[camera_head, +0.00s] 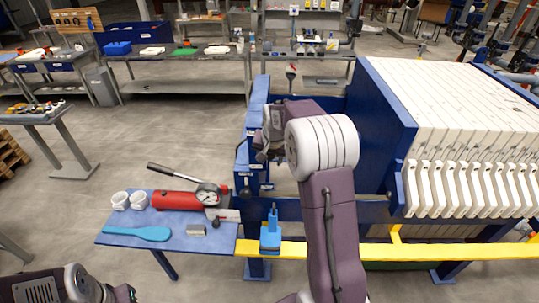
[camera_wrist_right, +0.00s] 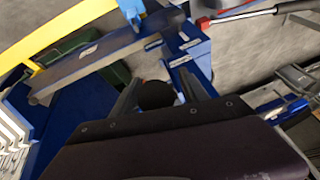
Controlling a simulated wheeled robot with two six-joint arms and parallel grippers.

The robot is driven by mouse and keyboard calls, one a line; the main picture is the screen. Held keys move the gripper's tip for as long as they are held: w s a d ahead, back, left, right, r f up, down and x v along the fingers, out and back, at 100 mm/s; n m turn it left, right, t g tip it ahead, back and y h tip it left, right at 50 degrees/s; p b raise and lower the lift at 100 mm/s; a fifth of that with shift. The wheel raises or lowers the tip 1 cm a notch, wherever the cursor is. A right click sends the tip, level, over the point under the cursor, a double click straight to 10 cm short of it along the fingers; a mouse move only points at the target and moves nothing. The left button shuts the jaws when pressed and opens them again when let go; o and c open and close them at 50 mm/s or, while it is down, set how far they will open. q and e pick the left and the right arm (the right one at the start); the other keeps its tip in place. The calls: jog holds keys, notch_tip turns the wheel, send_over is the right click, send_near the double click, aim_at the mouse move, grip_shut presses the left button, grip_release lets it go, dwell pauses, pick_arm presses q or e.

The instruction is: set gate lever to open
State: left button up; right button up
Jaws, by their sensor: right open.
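My right gripper (camera_head: 266,140) is at the upper part of the blue press end frame (camera_head: 256,115), partly hidden by its own wrist. In the right wrist view its jaws (camera_wrist_right: 158,90) are open, with a dark round knob (camera_wrist_right: 156,95) showing between them. I cannot tell whether the jaws touch this knob, or whether it belongs to the gate lever. No part is clearly labelled as the gate lever. A blue fitting with an upright stem (camera_head: 270,235) sits on the yellow rail. Only part of my left arm shows at the lower left; its jaws are out of view.
A blue side table (camera_head: 120,238) left of the press carries a red hand pump (camera_head: 178,200) with a gauge, white rolls and a blue paddle. White filter plates (camera_head: 465,110) fill the right. The yellow rail (camera_head: 460,250) crosses in front. Open floor lies left of the press.

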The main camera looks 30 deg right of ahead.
jog(key=shift+s+a+r, duration=0.1)
jog(key=shift+s+a, duration=0.1)
jog(key=shift+s, duration=0.05)
jog(key=shift+c, duration=0.5)
jog(key=shift+w, duration=0.1)
grip_shut()
jog(key=shift+d, duration=0.1)
dwell(0.6)
